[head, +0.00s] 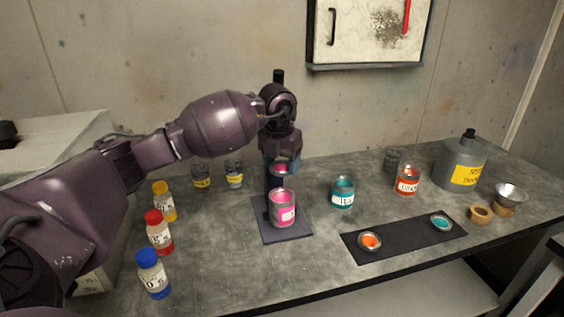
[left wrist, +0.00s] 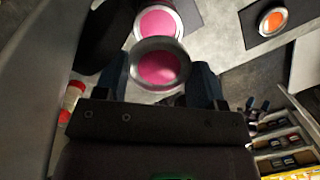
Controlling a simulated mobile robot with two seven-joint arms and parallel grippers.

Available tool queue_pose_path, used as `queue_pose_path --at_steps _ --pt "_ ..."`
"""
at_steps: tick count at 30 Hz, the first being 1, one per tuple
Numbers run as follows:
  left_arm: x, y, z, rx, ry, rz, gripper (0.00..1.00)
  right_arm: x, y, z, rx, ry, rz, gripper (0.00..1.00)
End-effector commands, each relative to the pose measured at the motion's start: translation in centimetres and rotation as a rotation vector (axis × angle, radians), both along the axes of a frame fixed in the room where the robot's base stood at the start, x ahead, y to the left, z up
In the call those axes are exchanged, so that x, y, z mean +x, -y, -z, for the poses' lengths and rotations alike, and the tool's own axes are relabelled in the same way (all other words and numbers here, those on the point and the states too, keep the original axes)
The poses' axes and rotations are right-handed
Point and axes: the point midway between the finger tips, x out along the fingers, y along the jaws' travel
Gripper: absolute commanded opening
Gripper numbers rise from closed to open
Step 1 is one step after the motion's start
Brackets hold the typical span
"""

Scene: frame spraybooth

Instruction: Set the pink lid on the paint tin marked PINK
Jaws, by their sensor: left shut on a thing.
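The pink tin (head: 283,212) stands upright on a dark square mat, with a pale label and pink paint at its open top. My left gripper (head: 282,165) is shut on the pink lid (head: 281,169) and holds it above the tin, with a gap between them. In the left wrist view the lid (left wrist: 161,68) sits between the fingers, its pink disc and metal rim showing. The tin (left wrist: 158,22) shows just beyond it, partly overlapped by the lid. My right gripper is not in view.
The square mat (head: 272,236) is under the tin. A teal tin (head: 343,193) and an orange-red tin (head: 408,181) stand to the right. Orange (head: 370,241) and teal (head: 441,222) lids lie on a dark strip. Several bottles (head: 159,233) stand at left; a grey jug (head: 460,163) stands at right.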

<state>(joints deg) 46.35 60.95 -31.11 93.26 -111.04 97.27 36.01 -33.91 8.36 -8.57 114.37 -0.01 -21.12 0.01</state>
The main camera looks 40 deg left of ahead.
Motion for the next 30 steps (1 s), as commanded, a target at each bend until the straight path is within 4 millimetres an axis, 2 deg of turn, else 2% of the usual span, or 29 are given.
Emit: queue_pose_path --at_steps 19,30 --pt "0.0 0.0 4.5 0.001 -0.004 0.0 0.41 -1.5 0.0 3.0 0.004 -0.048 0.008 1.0" --pt "0.0 0.0 6.8 0.001 -0.005 0.001 0.41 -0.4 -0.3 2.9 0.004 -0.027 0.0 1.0"
